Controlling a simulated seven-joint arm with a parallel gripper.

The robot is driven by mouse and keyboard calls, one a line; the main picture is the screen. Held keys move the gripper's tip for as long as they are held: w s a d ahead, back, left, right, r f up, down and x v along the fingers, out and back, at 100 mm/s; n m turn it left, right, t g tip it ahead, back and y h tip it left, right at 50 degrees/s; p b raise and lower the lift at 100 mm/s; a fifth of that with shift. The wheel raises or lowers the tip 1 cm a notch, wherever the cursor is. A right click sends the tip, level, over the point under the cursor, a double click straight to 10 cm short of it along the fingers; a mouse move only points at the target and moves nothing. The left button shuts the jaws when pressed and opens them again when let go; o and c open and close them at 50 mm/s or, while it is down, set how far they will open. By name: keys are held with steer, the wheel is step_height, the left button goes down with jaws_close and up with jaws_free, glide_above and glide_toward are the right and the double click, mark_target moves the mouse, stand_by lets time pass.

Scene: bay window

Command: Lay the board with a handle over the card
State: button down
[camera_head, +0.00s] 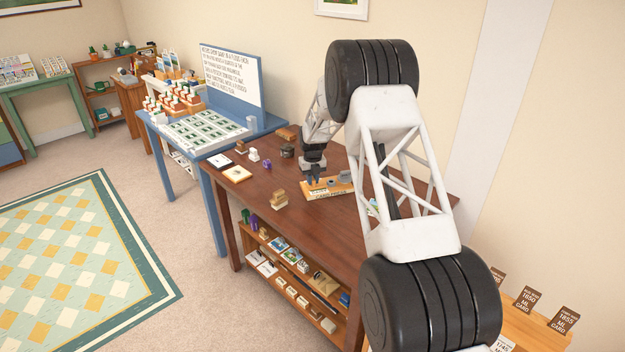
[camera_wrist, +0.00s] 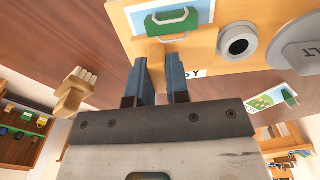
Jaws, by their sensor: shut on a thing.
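The board with a handle is a tan wooden panel (camera_head: 341,187) on or just above the brown table. A card with a green picture (camera_wrist: 268,100) lies beside the board, apart from the fingers. In the head view only part of this card (camera_head: 373,207) shows beside my arm.
A wooden block-like piece (camera_head: 279,199) stands left of the board. A white card (camera_head: 219,160), a cream tile (camera_head: 237,174) and several small objects lie at the table's left end. A blue display table (camera_head: 215,138) adjoins it. The table's front middle (camera_head: 316,230) is clear.

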steer(key=c, duration=1)
jaws_free()
steer(key=shift+r, duration=0.15)
steer(key=shift+r, duration=3.3)
steer(key=shift+r, duration=0.1)
